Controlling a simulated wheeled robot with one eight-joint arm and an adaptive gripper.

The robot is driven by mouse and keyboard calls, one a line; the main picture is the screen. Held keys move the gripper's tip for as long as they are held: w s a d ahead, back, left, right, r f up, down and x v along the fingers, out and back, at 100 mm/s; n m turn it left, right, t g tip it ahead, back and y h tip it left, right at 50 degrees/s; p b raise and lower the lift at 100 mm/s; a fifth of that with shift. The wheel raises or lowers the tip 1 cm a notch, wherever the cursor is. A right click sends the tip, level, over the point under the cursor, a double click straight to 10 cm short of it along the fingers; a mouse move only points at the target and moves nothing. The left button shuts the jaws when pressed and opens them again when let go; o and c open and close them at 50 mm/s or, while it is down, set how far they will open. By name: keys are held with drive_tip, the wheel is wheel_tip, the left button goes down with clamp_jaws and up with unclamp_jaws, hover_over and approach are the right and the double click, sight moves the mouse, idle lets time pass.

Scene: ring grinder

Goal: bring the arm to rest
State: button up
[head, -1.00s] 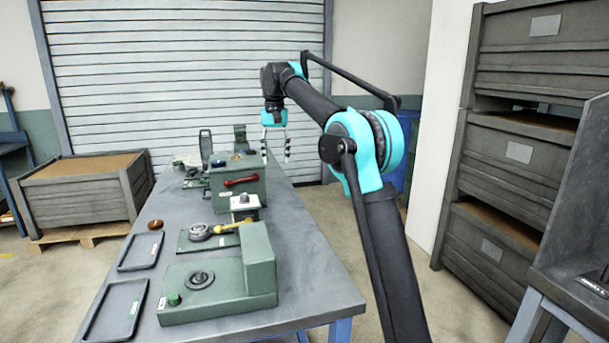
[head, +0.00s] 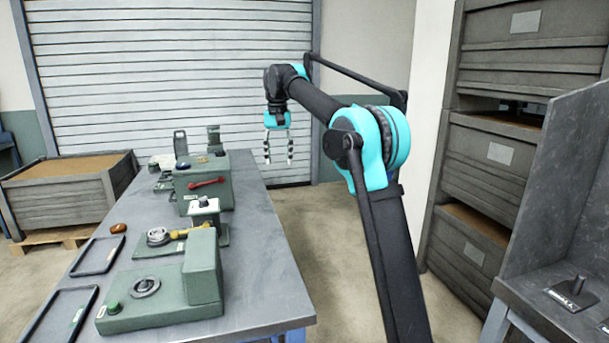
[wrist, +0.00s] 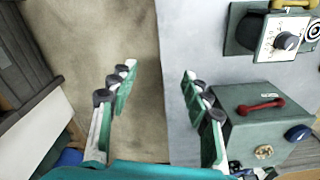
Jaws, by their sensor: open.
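My gripper (head: 279,161) hangs pointing down past the right edge of the grey workbench in the head view, high and clear of everything. In the wrist view my gripper (wrist: 154,82) has its two fingers wide apart with nothing between them. Below them are the bare floor and the edge of the workbench (wrist: 176,50). My arm reaches forward from the lower right, bent at its turquoise elbow.
On the workbench (head: 262,255) stand a green machine box with a red handle (head: 206,183), a green base block (head: 165,290) and trays (head: 98,255). Grey crates (head: 490,150) are stacked at right. Floor lies open between bench and crates.

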drive_tip(key=s+d+f+t, duration=0.3)
drive_tip(key=s+d+f, duration=1.9)
drive_tip(key=d, duration=0.1)
drive_tip(key=s+d+f, duration=0.2)
drive_tip(key=s+f, duration=0.3)
drive_tip(key=s, duration=0.3)
drive_tip(key=s+d+f+t, duration=0.1)
drive_tip(key=s+d+f, duration=0.1)
drive_tip(key=s+f, duration=0.4)
drive_tip(key=shift+s+d, duration=0.35)
drive_tip(key=shift+s, duration=0.65)
